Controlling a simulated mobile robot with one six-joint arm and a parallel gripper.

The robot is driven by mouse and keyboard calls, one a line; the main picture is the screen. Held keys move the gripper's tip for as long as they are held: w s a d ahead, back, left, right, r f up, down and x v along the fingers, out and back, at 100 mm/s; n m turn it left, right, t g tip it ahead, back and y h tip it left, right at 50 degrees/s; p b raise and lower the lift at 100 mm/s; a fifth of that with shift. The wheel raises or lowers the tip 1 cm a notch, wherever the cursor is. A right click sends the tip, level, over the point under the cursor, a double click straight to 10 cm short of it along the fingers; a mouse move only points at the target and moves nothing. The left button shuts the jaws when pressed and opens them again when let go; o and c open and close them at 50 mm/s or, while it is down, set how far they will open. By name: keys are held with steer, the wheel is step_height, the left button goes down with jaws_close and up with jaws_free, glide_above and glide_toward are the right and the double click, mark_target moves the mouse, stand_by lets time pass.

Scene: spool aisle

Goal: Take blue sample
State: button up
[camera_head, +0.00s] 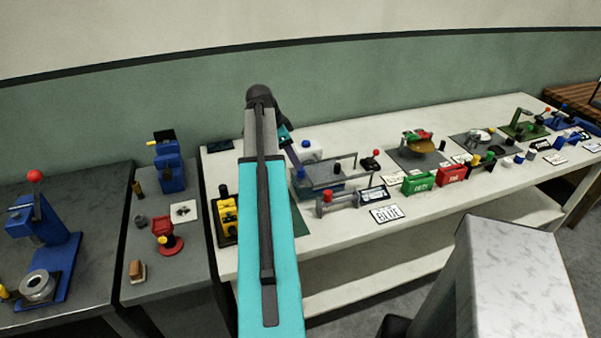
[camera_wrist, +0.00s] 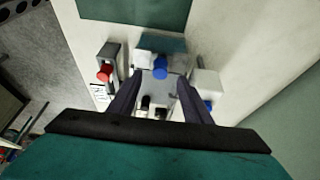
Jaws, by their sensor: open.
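A blue-topped piece (camera_wrist: 160,67) shows in the wrist view just ahead of my fingertips and in line with the gap between them. I take it for the blue sample, but cannot be sure. My gripper (camera_wrist: 160,80) is open, with one dark finger on each side and nothing gripped. How far its tips are above the blue piece is unclear. In the head view my own arm hides most of the gripper. A card reading BLUE (camera_head: 386,213) lies in front of the fixture.
A white box with a blue knob (camera_wrist: 207,86) stands close right of my gripper. A red-knobbed device (camera_wrist: 105,73) stands to the left. In the head view, green (camera_head: 419,183) and red (camera_head: 452,174) boxes stand farther right on the white bench.

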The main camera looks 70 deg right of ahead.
mark_target(301, 177)
steer(key=shift+f, duration=0.1)
steer(key=shift+p+x, duration=1.1)
steer(key=shift+x, duration=1.35)
steer(key=shift+c, duration=0.3)
steer(key=c, duration=1.1)
